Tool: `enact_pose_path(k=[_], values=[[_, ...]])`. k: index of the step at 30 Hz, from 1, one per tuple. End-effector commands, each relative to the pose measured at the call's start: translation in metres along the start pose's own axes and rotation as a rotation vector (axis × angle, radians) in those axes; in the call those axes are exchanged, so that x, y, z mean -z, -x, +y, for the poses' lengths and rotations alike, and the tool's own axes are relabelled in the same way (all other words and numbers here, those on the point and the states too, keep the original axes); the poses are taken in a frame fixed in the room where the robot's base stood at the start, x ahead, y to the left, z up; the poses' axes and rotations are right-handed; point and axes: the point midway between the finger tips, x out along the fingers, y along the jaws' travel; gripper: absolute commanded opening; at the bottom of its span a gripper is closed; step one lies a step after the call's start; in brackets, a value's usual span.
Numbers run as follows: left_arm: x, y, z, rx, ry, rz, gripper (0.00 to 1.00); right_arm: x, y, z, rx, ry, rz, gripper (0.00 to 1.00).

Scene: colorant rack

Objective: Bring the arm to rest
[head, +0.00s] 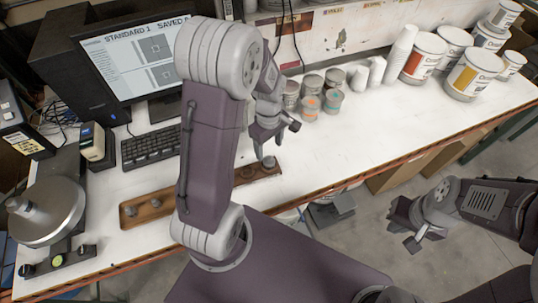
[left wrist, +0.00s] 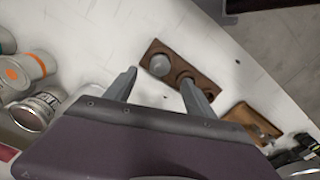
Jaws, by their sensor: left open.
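My left arm rises in the middle of the head view, and its gripper (head: 277,140) hangs over the white bench, its fingers apart with nothing between them. In the left wrist view the two fingers of the left gripper (left wrist: 158,84) are spread over the bench, near a dark wooden block (left wrist: 172,72). A small metal piece (left wrist: 159,64) sits in one recess of that block. My right gripper (head: 405,226) is at the right of the head view, over the floor beyond the bench edge. Its fingers look apart and empty.
Small cups (head: 333,101) and cans stand behind the left gripper, with paint buckets (head: 472,76) further right. A monitor (head: 143,55), keyboard (head: 150,148), round-plate scale (head: 46,212) and wooden tray (head: 142,213) are at the left. The bench's right middle is clear.

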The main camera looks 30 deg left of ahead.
Motion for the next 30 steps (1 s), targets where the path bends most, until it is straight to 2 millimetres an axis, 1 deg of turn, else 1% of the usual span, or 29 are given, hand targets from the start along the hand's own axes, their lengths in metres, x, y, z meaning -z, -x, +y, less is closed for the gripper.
enact_pose_path(k=[1,5,15,17,18,19,20,21,24,27,30], values=[[0.0,0.007,0.001,-0.003,0.0,0.002,0.63,0.0,-0.001,0.0,0.0,0.0,0.0,0.0],[0.0,0.018,0.0,-0.001,0.0,0.0,0.63,0.0,-0.002,0.0,0.0,0.0,0.0,0.0],[-0.001,0.017,0.0,0.001,-0.002,-0.001,0.63,0.0,-0.003,0.0,0.0,0.0,0.0,0.0],[-0.004,0.013,0.005,-0.016,-0.019,0.008,0.63,-0.001,-0.013,0.0,0.0,0.0,0.0,0.0],[-0.011,0.012,0.007,-0.035,-0.039,0.017,0.63,-0.002,-0.022,0.0,0.0,0.0,0.0,0.0],[-0.019,0.009,0.003,-0.043,-0.057,0.019,0.63,-0.003,-0.031,0.001,0.0,0.0,0.0,0.0],[-0.029,0.004,-0.005,-0.052,-0.098,0.021,0.63,-0.004,-0.04,0.001,0.0,0.0,0.0,0.0],[-0.045,-0.004,-0.018,-0.063,-0.222,0.026,0.63,-0.005,-0.05,0.001,0.0,0.0,0.0,0.0],[-0.066,-0.012,-0.044,-0.078,-0.569,0.04,0.63,-0.006,-0.055,0.001,0.0,0.0,-0.001,0.0],[-0.074,-0.017,-0.061,-0.077,-0.85,0.05,0.63,-0.005,-0.052,0.001,0.0,0.0,0.0,0.0],[-0.076,-0.022,-0.068,-0.072,-1.052,0.057,0.63,-0.005,-0.051,0.001,0.0,0.0,0.0,0.0]])
